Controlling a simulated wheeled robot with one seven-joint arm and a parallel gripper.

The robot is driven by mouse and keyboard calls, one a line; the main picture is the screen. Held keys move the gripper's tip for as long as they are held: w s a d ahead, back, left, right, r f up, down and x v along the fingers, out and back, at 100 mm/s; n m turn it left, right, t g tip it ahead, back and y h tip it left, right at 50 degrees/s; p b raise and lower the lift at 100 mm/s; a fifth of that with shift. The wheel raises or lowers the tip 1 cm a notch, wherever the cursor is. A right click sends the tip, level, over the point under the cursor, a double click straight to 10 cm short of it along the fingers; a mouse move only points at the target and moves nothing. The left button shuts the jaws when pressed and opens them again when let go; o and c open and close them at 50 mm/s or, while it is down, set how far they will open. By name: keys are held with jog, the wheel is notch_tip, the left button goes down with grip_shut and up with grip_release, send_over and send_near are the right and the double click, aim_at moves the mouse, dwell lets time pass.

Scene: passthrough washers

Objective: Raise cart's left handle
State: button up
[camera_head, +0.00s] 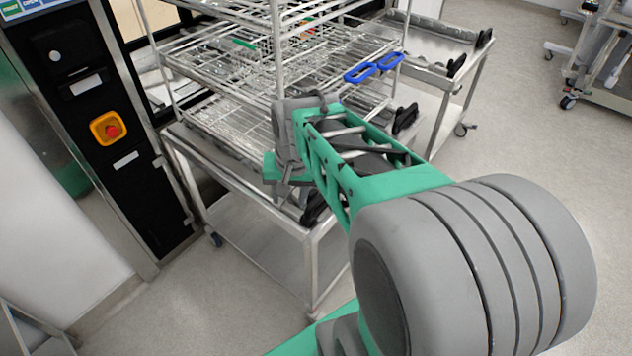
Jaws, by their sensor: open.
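A steel cart (262,207) stands against the washer front and carries a tall wire rack (230,60). Its left handle (313,207) is a black grip at the near left corner of the top, partly hidden by my arm. A second black handle (405,118) sits farther right on the same end. My gripper (284,188) is open, pointing down just left of the left handle. It looks very close to the handle, but I cannot tell whether they touch. The fingertips are small and partly hidden by the wrist.
The washer's black panel (105,110) with an emergency button (111,130) stands at the left. Another steel cart (440,45) with black handles stands behind. A further cart (607,60) is at the upper right. Floor on the right is clear.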

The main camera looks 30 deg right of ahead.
jog(key=w+d+f+m+p, duration=0.1)
jog(key=w+d+m, duration=0.15)
jog(key=d, duration=0.25)
jog(key=w+d+f+m, duration=0.1)
jog(key=d+f+m, duration=0.15)
jog(key=d, duration=0.25)
jog(key=w+d+f+m+p, duration=0.1)
jog(key=d+m, duration=0.2)
jog(key=d, duration=0.2)
jog(key=shift+g+y, duration=0.3)
jog(key=shift+y, duration=0.1)
jog(key=f, duration=0.2)
jog(key=w+f, duration=0.1)
jog(key=f, duration=0.4)
jog(key=shift+w+a+f, duration=0.15)
jog(key=shift+w+f, duration=0.05)
jog(key=shift+f, duration=0.05)
jog(key=shift+c, duration=0.4)
grip_shut()
